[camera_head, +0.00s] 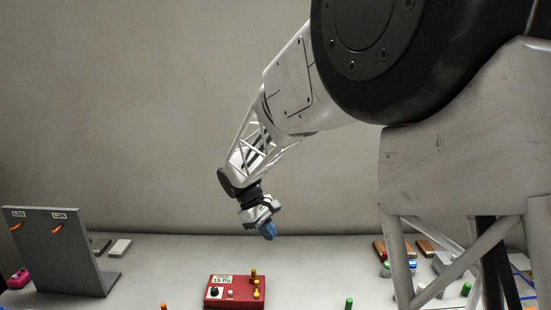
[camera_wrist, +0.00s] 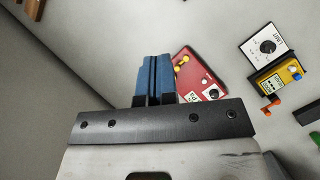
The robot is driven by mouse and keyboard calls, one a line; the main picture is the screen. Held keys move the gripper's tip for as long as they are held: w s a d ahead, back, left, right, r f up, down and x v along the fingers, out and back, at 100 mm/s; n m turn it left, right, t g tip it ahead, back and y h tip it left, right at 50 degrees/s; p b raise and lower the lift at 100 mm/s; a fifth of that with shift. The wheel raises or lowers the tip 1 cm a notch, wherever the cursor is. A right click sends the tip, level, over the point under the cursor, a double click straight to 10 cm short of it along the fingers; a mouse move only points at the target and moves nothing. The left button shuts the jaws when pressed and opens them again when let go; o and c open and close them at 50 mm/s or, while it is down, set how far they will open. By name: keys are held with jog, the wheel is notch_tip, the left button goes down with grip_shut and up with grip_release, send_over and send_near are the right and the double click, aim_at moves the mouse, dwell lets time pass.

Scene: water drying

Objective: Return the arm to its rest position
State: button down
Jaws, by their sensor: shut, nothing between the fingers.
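My gripper (camera_head: 268,231) hangs from my arm above the middle of the table, with blue fingers pointing down. In the wrist view its two blue fingers (camera_wrist: 153,75) are pressed together with nothing between them. The fingers are clear of the table, above and a little behind a red box (camera_head: 235,291). The red box carries a small display, a black knob and yellow fittings. It also shows in the wrist view (camera_wrist: 190,66), just right of the fingers and partly hidden by my gripper.
A grey upright panel (camera_head: 62,250) with orange levers stands at the left, with a pink object (camera_head: 19,279) beside it. Several small items, including a green-topped one (camera_head: 349,303), stand to the right. In the wrist view, a yellow device (camera_wrist: 277,80) and a white dial box (camera_wrist: 264,47) lie at right.

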jog(key=s+d+r+m+t+y, duration=0.15)
jog(key=s+d+r+m, duration=0.3)
jog(key=s+d, duration=0.6)
jog(key=s+d+r+m+t+y, duration=0.1)
jog(key=s+d+r+m+y, duration=0.35)
jog(key=s, duration=0.95)
jog(key=s+d+f+t, duration=0.1)
jog(key=s+d, duration=0.1)
jog(key=s, duration=0.3)
jog(key=s+d+f+m+t, duration=0.1)
jog(key=s+d, duration=0.2)
jog(key=s, duration=0.3)
jog(key=shift+d+h, duration=0.25)
jog(key=shift+h, duration=0.05)
